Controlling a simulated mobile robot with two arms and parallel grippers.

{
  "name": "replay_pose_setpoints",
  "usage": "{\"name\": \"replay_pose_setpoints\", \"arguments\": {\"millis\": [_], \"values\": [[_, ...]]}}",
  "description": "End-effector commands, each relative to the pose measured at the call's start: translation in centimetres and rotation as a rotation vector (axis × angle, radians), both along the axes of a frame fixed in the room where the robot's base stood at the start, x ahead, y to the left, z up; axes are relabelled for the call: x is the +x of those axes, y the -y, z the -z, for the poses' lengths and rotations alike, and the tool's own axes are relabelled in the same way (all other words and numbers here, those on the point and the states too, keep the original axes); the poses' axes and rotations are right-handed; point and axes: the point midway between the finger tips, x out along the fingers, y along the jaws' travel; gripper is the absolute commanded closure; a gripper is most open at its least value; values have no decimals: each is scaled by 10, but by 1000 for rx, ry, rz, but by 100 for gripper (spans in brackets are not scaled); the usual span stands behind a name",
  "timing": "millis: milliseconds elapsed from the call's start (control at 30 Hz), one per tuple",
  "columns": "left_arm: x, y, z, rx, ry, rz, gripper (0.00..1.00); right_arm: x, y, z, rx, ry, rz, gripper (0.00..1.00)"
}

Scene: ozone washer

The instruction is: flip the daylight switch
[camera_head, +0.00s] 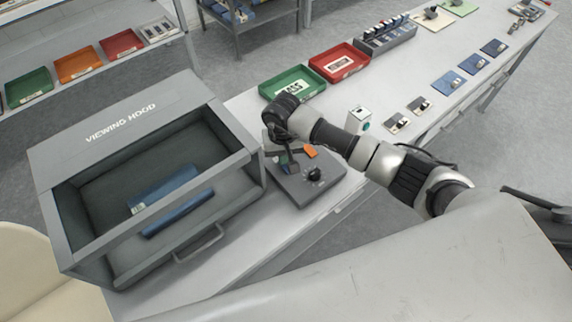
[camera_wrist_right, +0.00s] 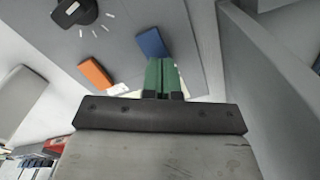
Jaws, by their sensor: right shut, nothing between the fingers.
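A grey control panel (camera_head: 305,194) sits on the bench beside the viewing hood. It carries a black knob (camera_head: 315,174) and an orange rocker (camera_head: 310,152). The right wrist view shows the panel face (camera_wrist_right: 195,30) with the knob (camera_wrist_right: 78,10), the orange rocker (camera_wrist_right: 96,75) and a blue rocker (camera_wrist_right: 152,43). I cannot read which one is labelled daylight. My right gripper (camera_head: 285,166) is over the panel's far left part. Its green fingers (camera_wrist_right: 163,75) are shut and empty, with their tips close to the blue rocker; contact is unclear. My left gripper is not in view.
The grey viewing hood (camera_head: 120,135) stands left of the panel with a blue object (camera_head: 165,198) inside. Green (camera_head: 305,76) and red (camera_head: 351,57) trays lie behind my right arm. A small white box (camera_head: 357,119) stands near the forearm.

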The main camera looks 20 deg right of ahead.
Motion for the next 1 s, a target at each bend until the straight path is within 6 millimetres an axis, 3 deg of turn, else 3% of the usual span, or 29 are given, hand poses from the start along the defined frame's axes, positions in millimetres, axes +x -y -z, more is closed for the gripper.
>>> {"name": "replay_pose_setpoints", "arguments": {"millis": [733, 1000], "values": [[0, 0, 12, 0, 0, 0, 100, 0, 0, 12, -1, -1, 0, 100], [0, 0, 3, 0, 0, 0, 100, 0, 1, -2, -2, -1, 0, 100]]}}
